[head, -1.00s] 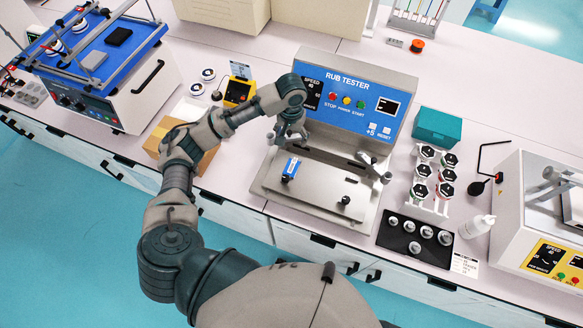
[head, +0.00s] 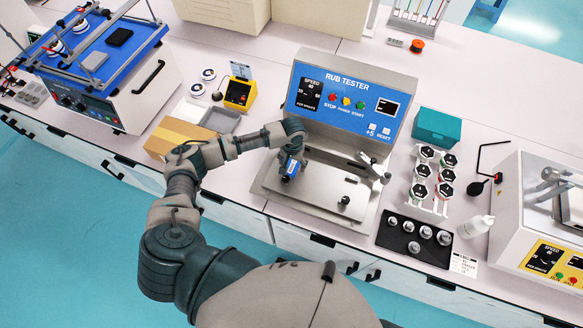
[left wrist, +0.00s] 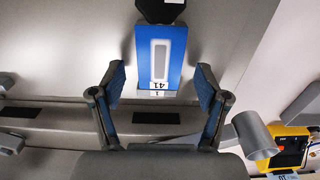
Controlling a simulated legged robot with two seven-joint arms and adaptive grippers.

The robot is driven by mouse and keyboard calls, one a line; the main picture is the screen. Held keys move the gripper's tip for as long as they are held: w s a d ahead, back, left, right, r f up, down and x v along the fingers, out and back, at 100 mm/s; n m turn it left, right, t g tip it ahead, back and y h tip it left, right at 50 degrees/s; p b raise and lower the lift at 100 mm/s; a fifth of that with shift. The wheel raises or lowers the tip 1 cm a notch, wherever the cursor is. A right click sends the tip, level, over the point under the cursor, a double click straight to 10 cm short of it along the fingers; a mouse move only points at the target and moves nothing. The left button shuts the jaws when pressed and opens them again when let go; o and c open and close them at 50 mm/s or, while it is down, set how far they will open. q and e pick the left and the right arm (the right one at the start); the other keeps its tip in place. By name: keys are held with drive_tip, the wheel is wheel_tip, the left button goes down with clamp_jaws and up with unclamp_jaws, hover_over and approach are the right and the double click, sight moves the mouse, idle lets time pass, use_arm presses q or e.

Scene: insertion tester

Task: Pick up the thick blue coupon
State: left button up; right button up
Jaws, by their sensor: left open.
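The thick blue coupon (head: 291,169) is on the rub tester's steel bed (head: 325,202), at its left part. In the left wrist view the blue coupon (left wrist: 161,50) has a pale window on top and a white label at its near end. My left gripper (head: 286,160) is over the coupon in the head view, and the hand hides part of it. In the left wrist view the left gripper (left wrist: 160,78) is open, with one finger on each side of the coupon's near end and gaps between. My right gripper is not in view.
The rub tester's blue panel (head: 348,103) stands just behind. Posts and a clamp (head: 370,166) rise from the bed on the right. A cardboard box (head: 180,135) is to the left; a black tray (head: 414,238) with several small parts lies to the right.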

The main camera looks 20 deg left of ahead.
use_arm(q)
drive_tip(key=shift+f, duration=0.25)
drive_tip(key=c, duration=1.2)
drive_tip(key=shift+r, duration=0.15)
